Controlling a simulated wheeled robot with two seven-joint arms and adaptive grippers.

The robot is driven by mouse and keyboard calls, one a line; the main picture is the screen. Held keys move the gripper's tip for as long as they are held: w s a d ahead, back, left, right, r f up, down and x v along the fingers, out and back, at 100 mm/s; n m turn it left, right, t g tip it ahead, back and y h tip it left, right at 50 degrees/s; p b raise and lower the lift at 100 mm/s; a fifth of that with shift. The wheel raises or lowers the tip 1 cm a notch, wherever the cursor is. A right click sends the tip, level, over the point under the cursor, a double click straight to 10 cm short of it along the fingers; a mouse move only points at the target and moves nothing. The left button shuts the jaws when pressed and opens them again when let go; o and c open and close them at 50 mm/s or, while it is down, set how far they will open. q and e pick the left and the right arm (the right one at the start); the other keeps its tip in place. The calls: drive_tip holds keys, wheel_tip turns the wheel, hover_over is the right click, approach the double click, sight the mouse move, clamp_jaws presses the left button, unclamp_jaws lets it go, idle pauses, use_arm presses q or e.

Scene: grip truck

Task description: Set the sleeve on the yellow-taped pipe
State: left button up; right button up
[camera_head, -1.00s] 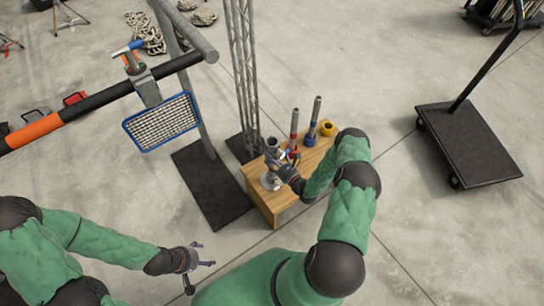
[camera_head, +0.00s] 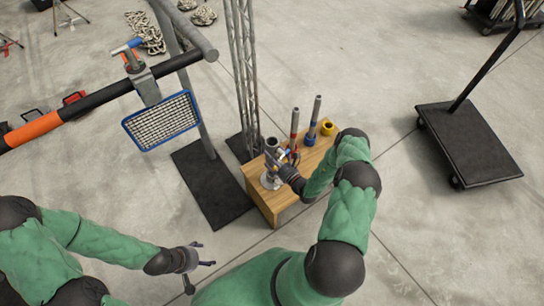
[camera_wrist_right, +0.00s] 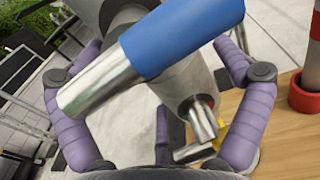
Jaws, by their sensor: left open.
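The grey sleeve (camera_head: 272,144) stands at the left end of the wooden box, above a round silver base (camera_head: 270,181). In the right wrist view the grey sleeve (camera_wrist_right: 186,82) fills the middle, with a blue-gripped metal handle (camera_wrist_right: 150,55) across it. My right gripper (camera_wrist_right: 165,75) has its purple fingers spread on both sides of it, with gaps showing; it also shows in the head view (camera_head: 267,153). A small yellow patch shows beside the sleeve; whether it is the pipe's tape I cannot tell. My left gripper (camera_head: 207,254) is open and empty, away from the box.
The wooden box (camera_head: 257,190) also bears a red-collared pipe (camera_head: 294,123), a blue-collared pipe (camera_head: 314,115) and a yellow collar (camera_head: 327,128). A lattice truss (camera_head: 244,75) and a lamp panel (camera_head: 162,120) stand to the left. A black cart (camera_head: 465,145) is at right.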

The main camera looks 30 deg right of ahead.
drive_tip(key=s+d, duration=0.1)
drive_tip(key=s, duration=1.1)
drive_tip(key=shift+d, duration=0.35)
drive_tip(key=shift+w, duration=0.1)
